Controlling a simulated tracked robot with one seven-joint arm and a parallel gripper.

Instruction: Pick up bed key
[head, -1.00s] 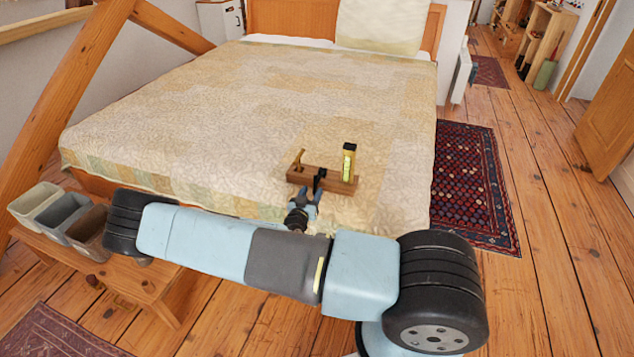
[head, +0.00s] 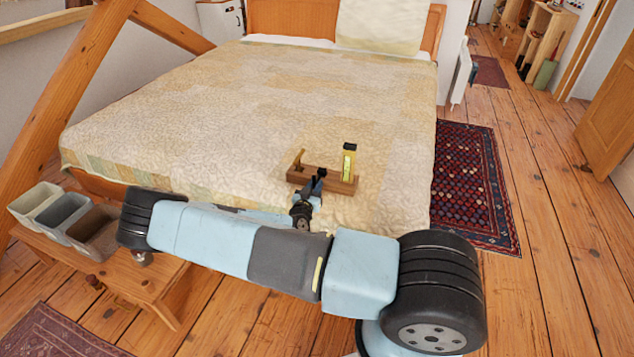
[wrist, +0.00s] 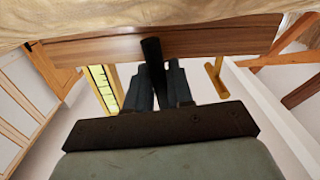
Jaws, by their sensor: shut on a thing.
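A wooden block rack (head: 340,184) lies on the near part of the bed; it also spans the top of the wrist view (wrist: 215,40). A dark bar-like piece, which I take to be the bed key (wrist: 151,52), is at the middle of the rack in the wrist view. My gripper (head: 316,184) is at the rack's middle and shut on this dark piece. The fingers (wrist: 165,85) hide part of it. I cannot tell whether the piece is clear of the rack.
A yellow-and-black tool (head: 348,162) stands at the rack's right end, and a brass-coloured hooked piece (head: 299,159) at its left end, both close to my gripper. The bedspread (head: 240,120) is otherwise clear. A bench with several bins (head: 65,215) stands at the left.

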